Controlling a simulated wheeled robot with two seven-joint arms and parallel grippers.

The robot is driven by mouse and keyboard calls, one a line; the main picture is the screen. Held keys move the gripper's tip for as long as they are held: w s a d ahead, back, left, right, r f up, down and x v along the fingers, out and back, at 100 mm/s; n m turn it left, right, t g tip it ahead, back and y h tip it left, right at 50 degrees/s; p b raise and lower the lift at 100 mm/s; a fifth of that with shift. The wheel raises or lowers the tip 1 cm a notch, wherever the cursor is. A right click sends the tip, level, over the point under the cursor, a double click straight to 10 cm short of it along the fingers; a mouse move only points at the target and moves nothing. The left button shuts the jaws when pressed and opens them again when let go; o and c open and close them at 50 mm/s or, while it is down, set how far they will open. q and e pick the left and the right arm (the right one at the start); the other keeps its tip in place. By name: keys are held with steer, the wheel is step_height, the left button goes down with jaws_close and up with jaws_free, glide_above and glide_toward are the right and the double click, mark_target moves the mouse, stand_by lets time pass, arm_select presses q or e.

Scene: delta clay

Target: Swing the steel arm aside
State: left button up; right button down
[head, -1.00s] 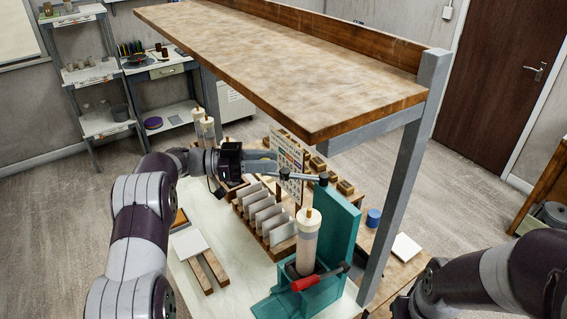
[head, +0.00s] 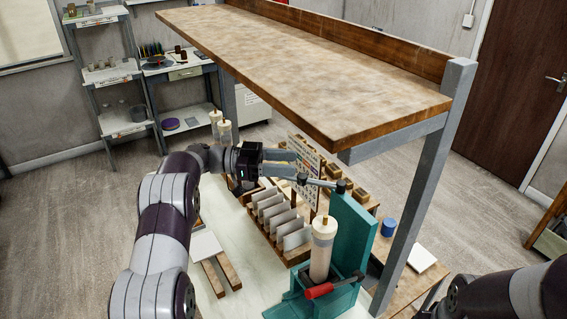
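The steel arm (head: 322,184) is a thin grey bar with dark knobs, set on top of the teal stand (head: 352,236). It reaches leftward from the stand's top edge, above the row of white slabs. My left gripper (head: 297,164) is at the bar's free left end. Its two fingers look apart, with a gap between them and nothing seen in it. I cannot tell whether a finger touches the bar. A pale cylinder (head: 322,250) stands upright in the teal base, beside a red-handled lever (head: 319,290). My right arm shows at the lower right; its gripper is out of view.
A large wooden shelf top (head: 310,70) on grey posts overhangs the work area. A wooden rack with white slabs (head: 283,222) lies below my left gripper. A card with printed pictures (head: 304,158) stands behind it. A blue cup (head: 388,228) is right of the stand.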

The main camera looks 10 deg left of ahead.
arm_select(q)
steer(key=shift+a, duration=0.1)
steer(key=shift+s+a+f+b, duration=0.1)
steer(key=shift+a+f+b, duration=0.05)
steer(key=shift+a+b, duration=0.2)
steer(key=s+a+b, duration=0.1)
steer(key=a+b, duration=0.3)
steer(key=a, duration=0.7)
steer(key=shift+s+a, duration=0.3)
steer(key=shift+a, duration=0.05)
